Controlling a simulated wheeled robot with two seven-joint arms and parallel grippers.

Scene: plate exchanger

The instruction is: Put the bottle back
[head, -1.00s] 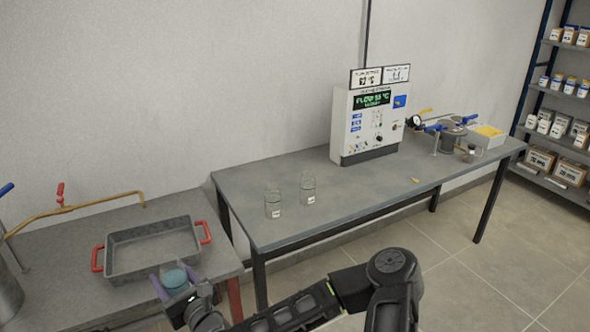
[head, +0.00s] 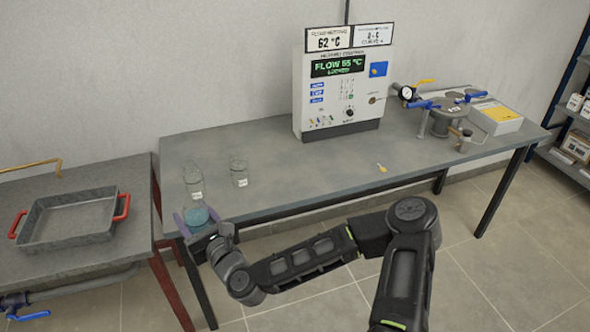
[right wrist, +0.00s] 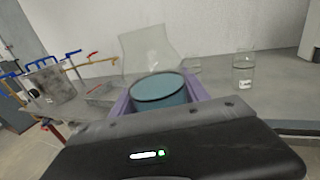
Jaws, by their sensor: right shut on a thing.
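The bottle (head: 196,214), with blue liquid in its lower part, is held between the purple fingers of my right gripper (head: 198,219) in front of the right table's front left corner. In the right wrist view my right gripper (right wrist: 160,98) is shut around the bottle, whose blue part (right wrist: 160,90) shows between the fingers. In the head view one clear bottle (head: 193,178) shows directly behind the held one, their outlines overlapping. Another clear bottle (head: 239,172) stands upright on the table (head: 300,185). My left gripper is not in view.
A grey tray (head: 70,238) with red handles sits on the left table. A control panel (head: 340,95) stands at the right table's back. A gauge, blue-handled fittings and a yellow-topped box (head: 497,117) are at its right end. The middle of the table is mostly clear.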

